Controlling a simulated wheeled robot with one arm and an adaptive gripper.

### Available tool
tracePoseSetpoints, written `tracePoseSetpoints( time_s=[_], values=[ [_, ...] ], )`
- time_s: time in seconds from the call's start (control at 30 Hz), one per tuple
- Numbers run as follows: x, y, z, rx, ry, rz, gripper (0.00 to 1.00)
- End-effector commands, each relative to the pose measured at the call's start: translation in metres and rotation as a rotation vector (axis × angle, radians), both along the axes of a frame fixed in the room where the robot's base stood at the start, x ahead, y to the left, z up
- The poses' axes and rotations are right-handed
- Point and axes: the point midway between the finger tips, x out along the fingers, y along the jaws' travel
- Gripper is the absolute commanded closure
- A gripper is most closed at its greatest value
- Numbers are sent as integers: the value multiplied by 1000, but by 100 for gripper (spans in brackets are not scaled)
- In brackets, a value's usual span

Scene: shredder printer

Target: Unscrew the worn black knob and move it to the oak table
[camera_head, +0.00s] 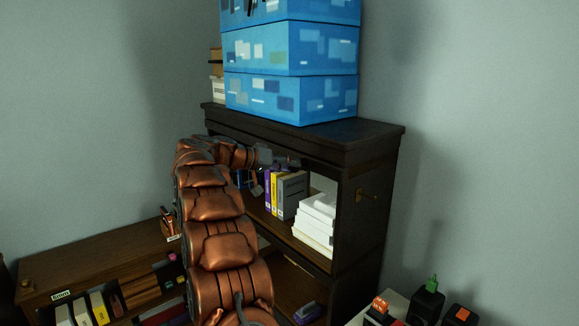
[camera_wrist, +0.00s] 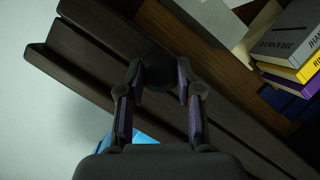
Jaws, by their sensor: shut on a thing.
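A dark round knob (camera_wrist: 158,76) shows between my fingertips in the wrist view. My gripper (camera_wrist: 158,82) is shut on it, with one finger on each side. Behind the knob runs the dark wooden edge of the cabinet (camera_wrist: 95,45); I cannot tell whether the knob touches it. In the head view my gripper (camera_head: 288,162) is at the front of the dark cabinet (camera_head: 345,140), just under its top board; the knob cannot be made out there. A brown wooden table (camera_head: 110,250) stands at the lower left; its top is partly bare.
Blue boxes (camera_head: 290,98) are stacked on the cabinet. Books (camera_head: 290,195) and white paper (camera_head: 314,215) fill its shelf close to my gripper. A small knob-like piece (camera_head: 27,284) and a label (camera_head: 61,295) are on the table. Black items with coloured tops (camera_head: 428,302) stand lower right.

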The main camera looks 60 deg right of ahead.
Motion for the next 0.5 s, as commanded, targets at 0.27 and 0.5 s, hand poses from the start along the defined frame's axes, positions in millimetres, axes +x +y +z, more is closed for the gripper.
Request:
tracePoseSetpoints(
  time_s=[0.27,0.5],
  values=[
    [1,-1,-3,70,254,-3,100],
    [0,-1,-3,144,513,-6,100]
  ],
)
